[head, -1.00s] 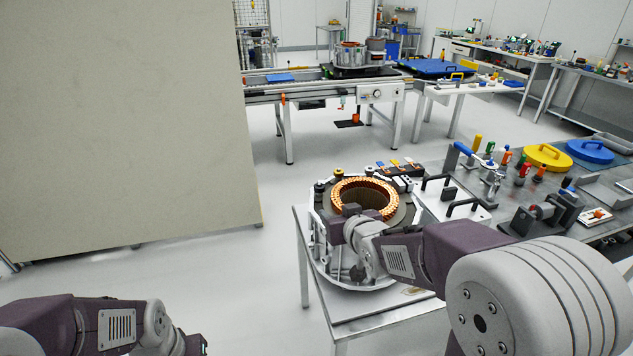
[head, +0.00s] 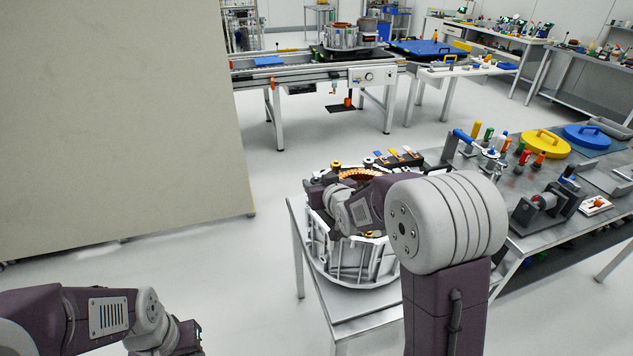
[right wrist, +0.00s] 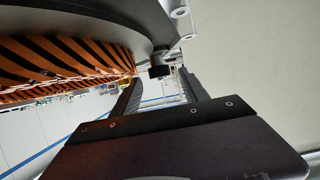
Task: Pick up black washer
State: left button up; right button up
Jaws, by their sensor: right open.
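A small dark round piece (right wrist: 160,70), which looks like the black washer, sits at the rim of the stator housing in the right wrist view. My right gripper (right wrist: 160,88) is open, with its two fingers on either side of and just short of this piece. In the head view my right wrist is over the left part of the stator housing (head: 352,262) and hides much of its top; the fingertips are hidden there. The copper winding (right wrist: 60,58) shows left of the fingers. Of my left arm only links show at the lower left; its fingers are out of frame.
The housing stands on a metal table (head: 368,322). A tool bench (head: 600,225) with coloured handles and yellow and blue lids is at the right. A large beige panel (head: 110,130) stands at the left. Open floor lies between the panel and the table.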

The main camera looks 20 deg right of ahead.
jog(key=shift+x, duration=0.9)
jog(key=shift+s+r, duration=0.1)
jog(key=shift+s, duration=0.15)
jog(key=c, duration=0.7)
grip_shut()
jog(key=shift+w, duration=0.1)
jog(key=shift+r, duration=0.5)
jog(key=r, duration=0.2)
jog(key=w+r, duration=0.1)
jog(key=r, duration=0.1)
jog(key=shift+p, duration=0.35)
jog(key=w+r+p, duration=0.5)
jog(key=w+r, duration=0.1)
jog(key=w, duration=0.4)
jog(key=shift+w+p, duration=0.3)
jog(key=shift+p, duration=0.05)
